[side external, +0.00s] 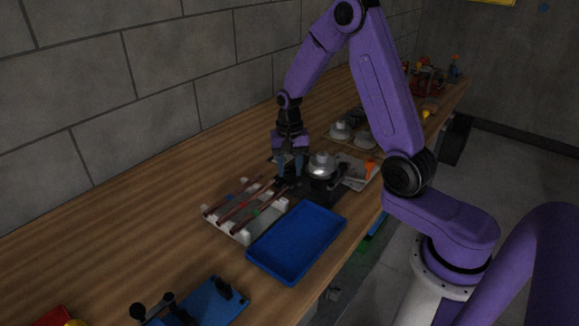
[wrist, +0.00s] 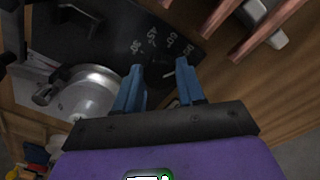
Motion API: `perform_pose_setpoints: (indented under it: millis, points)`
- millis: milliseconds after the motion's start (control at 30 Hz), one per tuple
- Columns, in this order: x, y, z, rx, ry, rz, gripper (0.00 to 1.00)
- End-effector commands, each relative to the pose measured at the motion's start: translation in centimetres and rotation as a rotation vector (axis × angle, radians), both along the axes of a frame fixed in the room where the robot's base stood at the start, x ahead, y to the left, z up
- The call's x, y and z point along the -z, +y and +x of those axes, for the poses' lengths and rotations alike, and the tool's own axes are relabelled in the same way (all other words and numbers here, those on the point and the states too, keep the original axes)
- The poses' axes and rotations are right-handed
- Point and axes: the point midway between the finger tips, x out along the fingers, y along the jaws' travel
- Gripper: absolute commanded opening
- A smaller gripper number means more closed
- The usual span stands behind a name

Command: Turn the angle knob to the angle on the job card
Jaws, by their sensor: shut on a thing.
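The angle knob (wrist: 157,72) is a small dark round knob on a black plate (wrist: 100,32) with white angle numbers printed around it. A short white mark shows beside the knob, towards the right-hand numbers; I cannot tell exactly which number it meets. My gripper (wrist: 160,66) points down, its two blue fingers on either side of the knob and shut on it. In the side view my gripper (side external: 290,172) is over the dark plate, and the fingers hide the knob. I cannot make out a readable job card in either view.
A silver round part (side external: 321,166) stands close right of my gripper; it also shows in the wrist view (wrist: 85,95). Copper tubes (side external: 238,209) lie on a white rack in front. A blue tray (side external: 297,243) is nearer the bench edge. Bare wood lies left.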

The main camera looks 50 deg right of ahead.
Motion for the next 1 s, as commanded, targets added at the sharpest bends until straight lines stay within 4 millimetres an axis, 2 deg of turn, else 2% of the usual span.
perform_pose_setpoints:
  millis: [167, 200, 267, 533, 667, 767, 1000]
  points:
    - [-0.1, 0.0, 0.1, 0.004, -0.002, 0.001, 0.09]
    - [-0.1, 0.0, 0.1, 0.004, -0.002, 0.001, 0.49]
    - [-0.1, 0.0, 0.0, 0.004, -0.002, 0.001, 0.65]
    - [0.0, 0.0, 0.0, 0.002, -0.001, 0.0, 0.65]
    - [-0.6, 0.0, 0.1, 0.001, -0.004, 0.0, 0.65]
    - [-1.8, 0.0, 0.2, 0.001, -0.006, -0.001, 0.65]
    - [-6.7, 0.0, 0.2, 0.001, -0.01, -0.002, 0.65]
